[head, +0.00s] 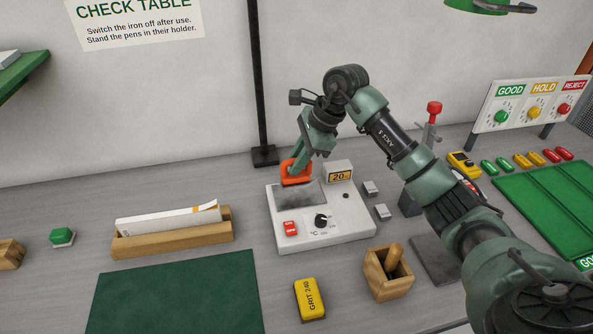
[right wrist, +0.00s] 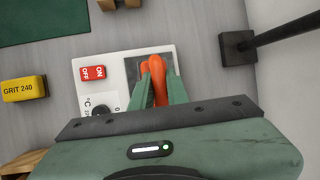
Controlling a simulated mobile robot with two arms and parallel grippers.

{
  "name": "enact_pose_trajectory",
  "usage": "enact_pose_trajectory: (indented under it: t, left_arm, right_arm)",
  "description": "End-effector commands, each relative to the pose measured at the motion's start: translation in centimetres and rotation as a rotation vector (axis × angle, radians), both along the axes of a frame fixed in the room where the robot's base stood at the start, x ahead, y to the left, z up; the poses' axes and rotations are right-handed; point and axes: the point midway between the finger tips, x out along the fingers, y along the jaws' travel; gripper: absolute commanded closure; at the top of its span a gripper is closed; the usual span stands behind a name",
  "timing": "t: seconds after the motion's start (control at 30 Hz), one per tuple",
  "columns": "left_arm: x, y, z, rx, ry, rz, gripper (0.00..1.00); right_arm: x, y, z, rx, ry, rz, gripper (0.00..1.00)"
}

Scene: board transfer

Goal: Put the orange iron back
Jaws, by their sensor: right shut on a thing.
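The orange iron (head: 297,174) is at the back left of a white heating station (head: 345,230). In the right wrist view the iron (right wrist: 154,68) stands between my right fingers. My right gripper (head: 301,160) reaches down from above and is shut on it. The iron is over the far edge of the station's dark plate (head: 297,195); I cannot tell whether it touches the plate. The station has a red on/off switch (head: 290,228), a black dial (head: 321,220) and a display reading about 20 (head: 339,177). My left gripper is out of view.
A yellow grit block (head: 310,297) and a wooden holder (head: 388,273) stand in front of the station. A wooden tray with white sheets (head: 172,236) and a green mat (head: 177,293) lie left. A black post (head: 259,90) rises behind. Several coloured pieces and a green board (head: 550,205) lie right.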

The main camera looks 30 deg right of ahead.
Motion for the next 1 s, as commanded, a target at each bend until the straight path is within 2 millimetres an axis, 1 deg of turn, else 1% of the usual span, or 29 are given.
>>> enact_pose_trajectory:
  t: [0.07,0.2,0.3,0.57,0.7,0.73,0.77,0.8,1.0]
  left_arm:
    - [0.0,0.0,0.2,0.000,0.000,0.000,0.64]
    - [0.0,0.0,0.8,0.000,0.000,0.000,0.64]
    - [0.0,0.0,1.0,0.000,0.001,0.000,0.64]
    - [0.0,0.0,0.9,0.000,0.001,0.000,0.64]
    - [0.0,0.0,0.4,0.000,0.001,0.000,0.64]
    - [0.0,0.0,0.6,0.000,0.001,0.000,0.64]
    - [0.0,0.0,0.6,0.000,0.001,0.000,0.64]
    - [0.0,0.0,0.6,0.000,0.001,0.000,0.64]
    - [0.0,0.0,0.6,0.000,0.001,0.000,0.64]
  right_arm:
    - [0.0,0.0,-0.6,0.002,0.002,0.000,1.00]
    - [-0.1,0.1,-2.6,0.003,0.003,0.001,1.00]
    - [0.0,0.0,-3.6,0.002,0.000,0.000,1.00]
    - [0.0,0.0,-3.9,0.001,-0.001,0.001,1.00]
    - [0.0,0.0,-4.3,0.000,-0.001,0.001,1.00]
    - [0.0,0.0,-4.3,-0.001,0.001,0.001,0.76]
    - [0.0,0.0,-4.2,-0.001,0.001,0.001,0.68]
    - [0.0,0.0,-4.2,-0.001,0.001,0.000,0.63]
    - [0.0,0.0,-4.2,0.000,0.001,0.000,0.63]
